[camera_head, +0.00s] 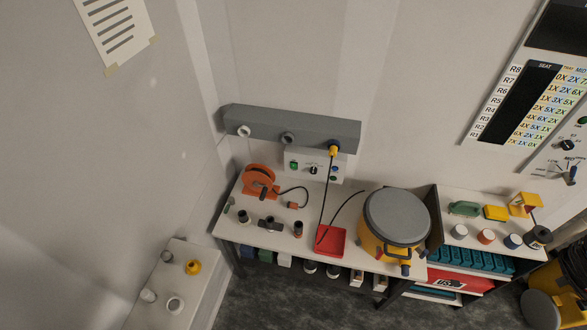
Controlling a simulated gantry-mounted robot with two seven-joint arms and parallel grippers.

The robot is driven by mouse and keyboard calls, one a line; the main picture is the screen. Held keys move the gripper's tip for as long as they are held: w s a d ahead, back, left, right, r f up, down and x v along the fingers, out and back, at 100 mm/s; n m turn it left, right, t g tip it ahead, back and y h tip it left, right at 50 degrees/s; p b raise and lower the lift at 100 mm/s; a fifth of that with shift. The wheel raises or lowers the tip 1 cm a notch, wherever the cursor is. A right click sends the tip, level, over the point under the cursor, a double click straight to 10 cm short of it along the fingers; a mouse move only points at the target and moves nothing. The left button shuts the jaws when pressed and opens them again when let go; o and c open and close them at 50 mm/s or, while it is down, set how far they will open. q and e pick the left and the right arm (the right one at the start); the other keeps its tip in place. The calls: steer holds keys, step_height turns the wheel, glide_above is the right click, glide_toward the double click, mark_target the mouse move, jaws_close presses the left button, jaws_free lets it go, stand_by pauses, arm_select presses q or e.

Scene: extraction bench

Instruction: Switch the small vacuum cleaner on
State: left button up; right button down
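A yellow drum vacuum cleaner with a grey lid (397,217) stands upright on the right part of the white bench. I cannot make out a switch on it from this view. A white control panel (316,164) with a green button, a black knob and a blue part is on the wall behind the bench. Another yellow machine with grey parts (553,287) is partly cut off at the lower right. Neither of my grippers is in view.
A grey wall duct (290,128) has several ports; a black line hangs from its yellow fitting (334,150). A red tray (330,240), an orange reel (259,179) and dark fittings are on the bench. A side table (165,295) is at lower left; a shelf (470,283) is at right.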

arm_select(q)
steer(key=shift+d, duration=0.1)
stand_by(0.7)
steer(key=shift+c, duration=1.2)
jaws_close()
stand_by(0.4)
